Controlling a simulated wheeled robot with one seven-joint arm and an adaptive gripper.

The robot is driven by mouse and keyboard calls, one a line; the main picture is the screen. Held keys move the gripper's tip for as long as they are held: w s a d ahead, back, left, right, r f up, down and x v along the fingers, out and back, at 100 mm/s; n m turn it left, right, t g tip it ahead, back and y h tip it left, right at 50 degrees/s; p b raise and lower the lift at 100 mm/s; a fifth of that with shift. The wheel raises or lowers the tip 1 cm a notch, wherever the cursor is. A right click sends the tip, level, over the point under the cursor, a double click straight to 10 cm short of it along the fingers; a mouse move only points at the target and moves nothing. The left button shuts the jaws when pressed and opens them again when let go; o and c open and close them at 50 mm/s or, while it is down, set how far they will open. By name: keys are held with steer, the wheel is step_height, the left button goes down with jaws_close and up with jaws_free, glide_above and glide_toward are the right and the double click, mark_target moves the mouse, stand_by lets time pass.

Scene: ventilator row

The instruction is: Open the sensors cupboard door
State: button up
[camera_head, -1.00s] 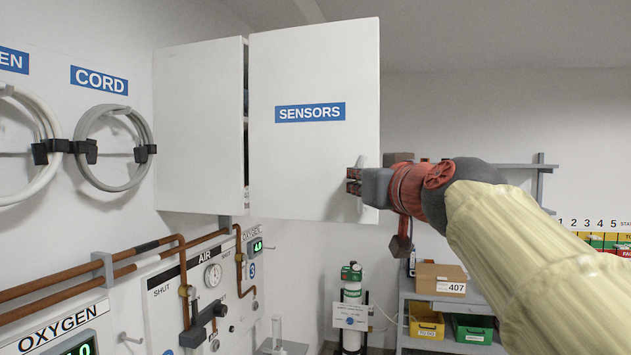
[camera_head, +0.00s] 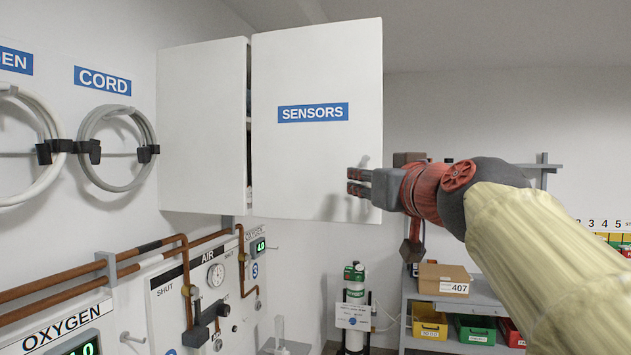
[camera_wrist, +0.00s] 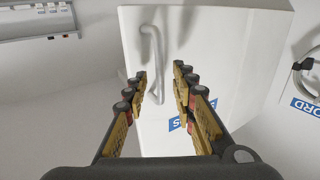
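The sensors cupboard door (camera_head: 315,165) is a white panel with a blue SENSORS label (camera_head: 313,112). A narrow dark gap with some contents showing runs between its left edge and the cupboard's side panel (camera_head: 203,125). A pale bar handle (camera_wrist: 153,65) is on the door; in the head view it is mostly hidden behind my fingers, near the right edge. My gripper (camera_head: 352,181) is at the handle, fingers pointing left. In the wrist view my gripper (camera_wrist: 160,76) is open, with the handle showing between the fingertips. I cannot tell whether the fingers touch it.
Coiled hoses (camera_head: 116,148) hang on the left wall above copper pipes (camera_head: 140,262) and gauges. A green and white cylinder (camera_head: 354,305) stands below the cupboard. A shelf with a box marked 407 (camera_head: 443,279) and coloured bins is behind my arm.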

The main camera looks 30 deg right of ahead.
steer(key=v, duration=1)
step_height(320, 180, down, 31)
steer(key=s+a+m+g+y, duration=0.15)
steer(key=m+g, duration=0.25)
steer(key=g, duration=0.4)
steer(key=s+a+f+n+g+y, duration=0.1)
steer(key=s+a+f+n+g, duration=0.1)
steer(key=a+f, duration=0.5)
steer(key=s+a+f+n+g+y, duration=0.1)
steer(key=s+a+f+n+y, duration=0.1)
steer(key=s+a+f+n, duration=0.2)
steer(key=a+f+n, duration=0.1)
steer(key=a+f, duration=0.2)
steer(key=f, duration=0.5)
steer(key=shift+f+g, duration=0.25)
steer(key=shift+g, duration=0.15)
steer(key=shift+a, duration=0.15)
